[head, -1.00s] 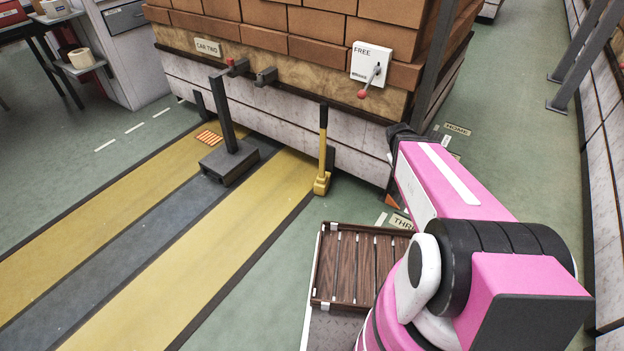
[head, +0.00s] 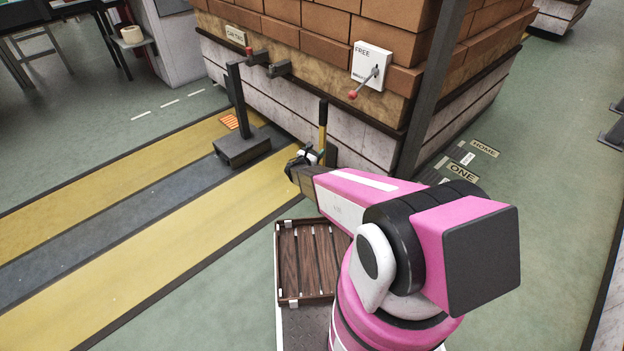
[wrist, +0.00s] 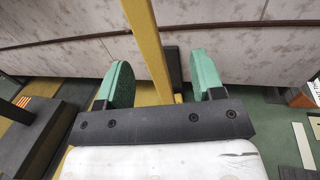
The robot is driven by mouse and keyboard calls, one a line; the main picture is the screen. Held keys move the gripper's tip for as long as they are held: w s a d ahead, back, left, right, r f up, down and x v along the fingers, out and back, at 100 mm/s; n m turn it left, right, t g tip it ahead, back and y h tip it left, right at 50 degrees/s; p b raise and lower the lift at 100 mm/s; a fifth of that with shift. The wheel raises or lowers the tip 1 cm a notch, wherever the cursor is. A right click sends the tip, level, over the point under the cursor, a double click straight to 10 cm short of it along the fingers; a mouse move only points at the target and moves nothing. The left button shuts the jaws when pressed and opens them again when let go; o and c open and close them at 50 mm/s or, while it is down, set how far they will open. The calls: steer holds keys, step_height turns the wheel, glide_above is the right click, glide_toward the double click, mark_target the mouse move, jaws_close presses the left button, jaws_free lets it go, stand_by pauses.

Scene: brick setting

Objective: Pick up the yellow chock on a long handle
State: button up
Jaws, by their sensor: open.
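The yellow chock's long handle (head: 323,124) stands upright beside the brick-loaded car in the head view, with a dark upper end. My arm hides its lower part and the chock block there. In the wrist view the yellow handle (wrist: 150,50) runs down between the two green finger pads of my gripper (wrist: 162,82), closer to the left pad. The pads stand apart with a gap on each side of the handle. In the head view my gripper (head: 306,155) is at the handle's lower half.
The brick-loaded car (head: 300,95) stands right behind the handle, with a FREE lever box (head: 371,62) on it. A dark post on a block (head: 241,148) stands to the left. A wooden slatted tray (head: 288,291) is near my arm.

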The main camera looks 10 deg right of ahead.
mark_target(321, 141)
steer(key=shift+n+t, duration=0.3)
steer(key=shift+n, duration=0.1)
steer(key=x, duration=0.3)
steer(key=a+x, duration=0.1)
steer(key=x, duration=0.3)
steer(key=w+x, duration=0.1)
steer(key=x, duration=0.2)
steer(key=shift+w+a+f, duration=0.1)
steer(key=shift+w+f, duration=0.1)
jaws_close()
steer(key=shift+r, duration=0.15)
